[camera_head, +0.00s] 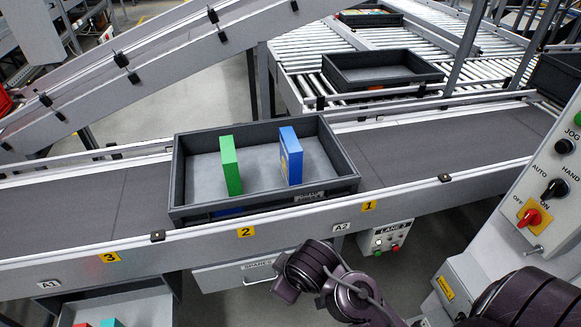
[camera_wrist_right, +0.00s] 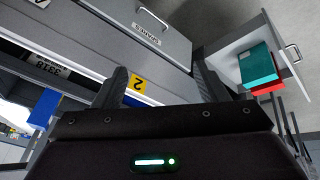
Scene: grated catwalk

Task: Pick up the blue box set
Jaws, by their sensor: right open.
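The blue box (camera_head: 291,156) stands upright in the right half of a dark grey tray (camera_head: 267,204) on the conveyor. A green box (camera_head: 230,166) stands upright to its left in the same tray, with a gap between them. My right arm is low in front of the conveyor in the head view; its fingers cannot be made out there. In the right wrist view my right gripper (camera_wrist_right: 162,84) is open and empty, its fingers apart near the conveyor's side with the yellow 2 label. A blue patch (camera_wrist_right: 44,108) at the left there looks like the blue box. My left gripper is out of view.
A control panel (camera_head: 547,190) with knobs stands at the right. A sloped conveyor (camera_head: 170,65) rises behind the tray. An empty tray (camera_head: 382,68) sits on rollers at the back. A drawer at lower left holds a teal box (camera_head: 112,322). The belt beside the tray is clear.

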